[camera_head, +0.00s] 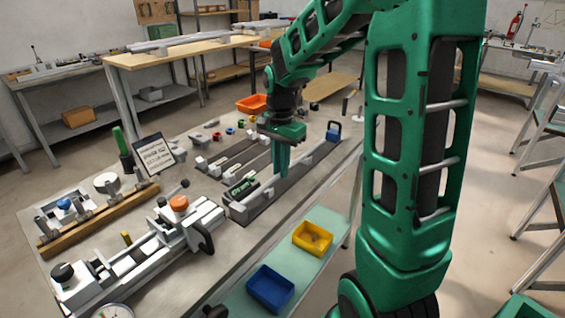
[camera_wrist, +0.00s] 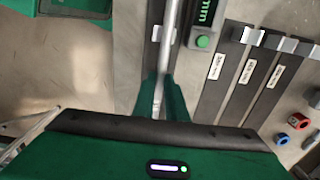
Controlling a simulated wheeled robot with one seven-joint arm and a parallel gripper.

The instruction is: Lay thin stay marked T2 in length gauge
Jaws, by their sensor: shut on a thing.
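My gripper (camera_head: 283,172) points down over the length gauge (camera_head: 312,163), a long grey rail near the table's front edge. In the wrist view my gripper (camera_wrist: 162,98) is shut on a thin bright metal stay (camera_wrist: 170,22), which runs up out of the frame. The stay passes over the gauge's dark channel and beside a small metal block (camera_wrist: 157,33). I cannot tell whether it rests in the gauge or hangs just above it. Its T2 mark is not visible. The gauge's green display (camera_wrist: 206,12) is right of the stay and also shows in the head view (camera_head: 243,187).
Dark labelled strips (camera_wrist: 243,75) with metal end blocks lie right of the gauge. Red and blue rings (camera_wrist: 299,121) are beyond them. A clamp fixture (camera_head: 165,240) and a sign (camera_head: 153,155) stand left. Yellow (camera_head: 312,238) and blue (camera_head: 270,288) bins sit on the lower shelf.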

